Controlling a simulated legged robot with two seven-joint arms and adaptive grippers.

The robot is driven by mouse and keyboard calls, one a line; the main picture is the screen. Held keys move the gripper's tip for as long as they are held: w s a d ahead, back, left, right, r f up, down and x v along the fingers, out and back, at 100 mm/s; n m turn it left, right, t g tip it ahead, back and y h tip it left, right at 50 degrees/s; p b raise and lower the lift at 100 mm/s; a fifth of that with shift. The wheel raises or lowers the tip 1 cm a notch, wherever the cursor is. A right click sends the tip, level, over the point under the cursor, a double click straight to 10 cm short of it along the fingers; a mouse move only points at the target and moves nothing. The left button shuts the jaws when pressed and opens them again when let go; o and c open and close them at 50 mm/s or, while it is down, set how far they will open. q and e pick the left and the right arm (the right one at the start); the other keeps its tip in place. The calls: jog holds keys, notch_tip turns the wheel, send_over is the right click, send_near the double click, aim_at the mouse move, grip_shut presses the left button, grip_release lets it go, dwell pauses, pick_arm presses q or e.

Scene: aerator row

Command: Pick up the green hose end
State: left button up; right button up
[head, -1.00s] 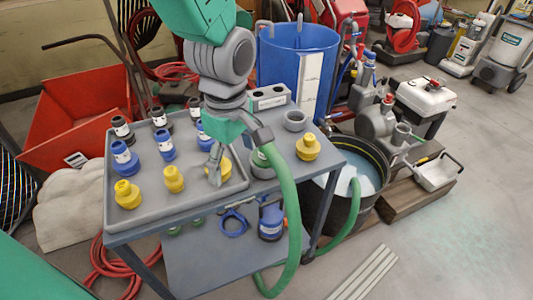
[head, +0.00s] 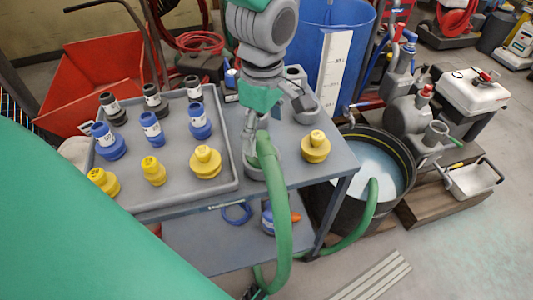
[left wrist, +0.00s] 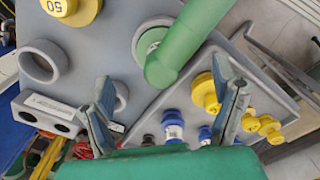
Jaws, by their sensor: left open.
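The green hose (head: 277,215) arcs up over the front edge of the grey cart. Its end (head: 264,147) points down into a grey ring on the cart top. In the left wrist view the hose end (left wrist: 160,66) shows beyond the fingers, with the ring partly hidden behind it. My left gripper (head: 279,128) is open and empty, just above and behind the hose end. In the left wrist view its two fingers (left wrist: 168,103) are spread wide, with the hose end apart from them, above the gap. My right gripper is not in view.
A grey tray (head: 222,182) with several black, blue and yellow fittings lies left of the gripper. A yellow fitting (head: 316,147) stands right of the hose end. An empty grey ring (left wrist: 43,62) is nearby. A black tub (head: 408,165) of water stands right of the cart.

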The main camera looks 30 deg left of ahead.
pick_arm(q)
jog(key=shift+f, duration=0.55)
jog(key=shift+w+a+f, duration=0.1)
jog(key=shift+a+f, duration=0.1)
jog(key=f+b, duration=0.1)
jog(key=f, duration=0.1)
jog(key=a+f+b, duration=0.1)
jog(key=f, duration=0.1)
jog(key=shift+f, duration=0.4)
jog(key=shift+d+f, duration=0.15)
jog(key=shift+f, duration=0.05)
jog(key=shift+d+r, duration=0.15)
jog(key=shift+d, duration=0.3)
jog(key=shift+c, duration=0.5)
jog(key=shift+a, duration=0.1)
jog(key=c, duration=1.3)
jog(key=shift+a, duration=0.25)
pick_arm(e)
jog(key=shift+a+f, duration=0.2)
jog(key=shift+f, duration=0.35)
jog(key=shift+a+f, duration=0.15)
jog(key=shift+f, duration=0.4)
